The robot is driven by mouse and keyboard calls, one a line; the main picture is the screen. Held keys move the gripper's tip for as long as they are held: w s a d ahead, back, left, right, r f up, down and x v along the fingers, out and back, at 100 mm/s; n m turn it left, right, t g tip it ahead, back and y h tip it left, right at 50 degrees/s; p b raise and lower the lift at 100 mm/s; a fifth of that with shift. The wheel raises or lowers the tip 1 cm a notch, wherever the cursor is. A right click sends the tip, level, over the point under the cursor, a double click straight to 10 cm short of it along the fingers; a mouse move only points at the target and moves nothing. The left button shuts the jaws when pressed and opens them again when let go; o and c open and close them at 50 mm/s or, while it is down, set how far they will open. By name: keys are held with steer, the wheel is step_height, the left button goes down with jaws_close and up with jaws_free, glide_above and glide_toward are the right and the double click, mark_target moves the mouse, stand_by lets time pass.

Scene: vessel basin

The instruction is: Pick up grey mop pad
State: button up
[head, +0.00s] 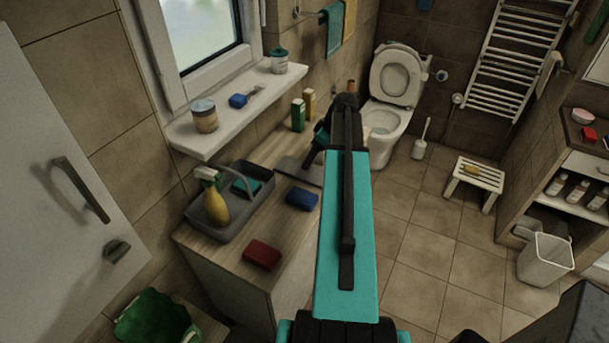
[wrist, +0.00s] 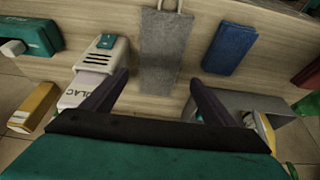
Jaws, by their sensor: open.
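The grey mop pad (wrist: 163,52) is a flat, speckled rectangle with a loop at its far end. It lies on the wooden counter in the wrist view. In the head view a flat grey piece (head: 296,172) lies on the counter behind the blue sponge, partly behind my arm. My gripper (wrist: 159,84) is open and empty in the wrist view. Its two dark fingers stand apart, one toward each side of the pad's near end. I cannot tell the height between fingertips and pad. In the head view my arm hides most of the gripper.
The blue sponge (head: 302,199) lies close to the pad. In the wrist view a grey-white labelled container (wrist: 100,68) stands left of the pad, near the left finger.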

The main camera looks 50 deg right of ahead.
mark_target(311, 173)
steer(key=shift+b+x, duration=0.35)
steer(key=shift+x, duration=1.1)
steer(key=shift+b+x, duration=0.95)
steer(key=shift+x, duration=1.9)
steer(key=shift+r, duration=0.1)
steer(key=c, duration=0.8)
step_height(311, 173, up, 18)
steer(key=b, duration=0.5)
